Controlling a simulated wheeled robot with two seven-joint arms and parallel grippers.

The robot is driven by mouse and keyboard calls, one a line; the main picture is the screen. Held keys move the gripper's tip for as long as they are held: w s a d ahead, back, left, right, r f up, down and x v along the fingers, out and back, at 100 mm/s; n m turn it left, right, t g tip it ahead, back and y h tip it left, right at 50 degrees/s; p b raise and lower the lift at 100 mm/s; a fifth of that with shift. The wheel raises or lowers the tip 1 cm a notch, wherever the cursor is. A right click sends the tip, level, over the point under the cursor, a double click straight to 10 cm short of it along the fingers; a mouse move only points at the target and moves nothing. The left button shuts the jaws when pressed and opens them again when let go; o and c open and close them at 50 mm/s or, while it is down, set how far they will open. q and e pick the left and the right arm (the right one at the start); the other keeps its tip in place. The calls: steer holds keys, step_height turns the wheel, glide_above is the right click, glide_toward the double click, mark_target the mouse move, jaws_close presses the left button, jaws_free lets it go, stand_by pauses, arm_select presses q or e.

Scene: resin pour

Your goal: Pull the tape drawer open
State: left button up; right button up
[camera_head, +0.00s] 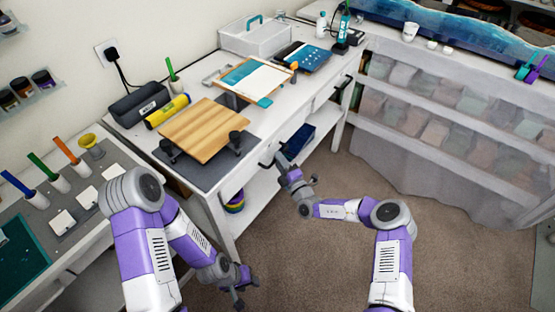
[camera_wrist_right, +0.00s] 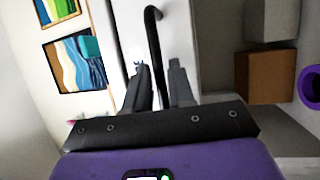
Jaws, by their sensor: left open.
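The tape drawer is a white front (camera_wrist_right: 178,35) in the long side of the white workbench, with a black bar handle (camera_wrist_right: 152,40). My right gripper (camera_head: 283,160) is at the bench's front edge, by the drawer. In the right wrist view its two dark fingers (camera_wrist_right: 156,78) are apart, with the near end of the handle between their tips. I cannot tell whether they touch it. The drawer looks closed, though my gripper partly hides it in the head view. My left gripper (camera_head: 240,290) hangs low over the floor, open and empty, away from the bench.
The bench top holds a wooden board (camera_head: 205,130), a dark mat (camera_head: 222,173) and a yellow roll (camera_head: 167,111). A blue bin (camera_head: 298,139) and colored rolls (camera_head: 235,203) are under the bench top. A side table (camera_head: 95,225) stands left. Carpeted floor (camera_head: 350,180) is clear.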

steer(key=shift+x, duration=0.8)
jaws_close()
steer(key=shift+s, duration=0.1)
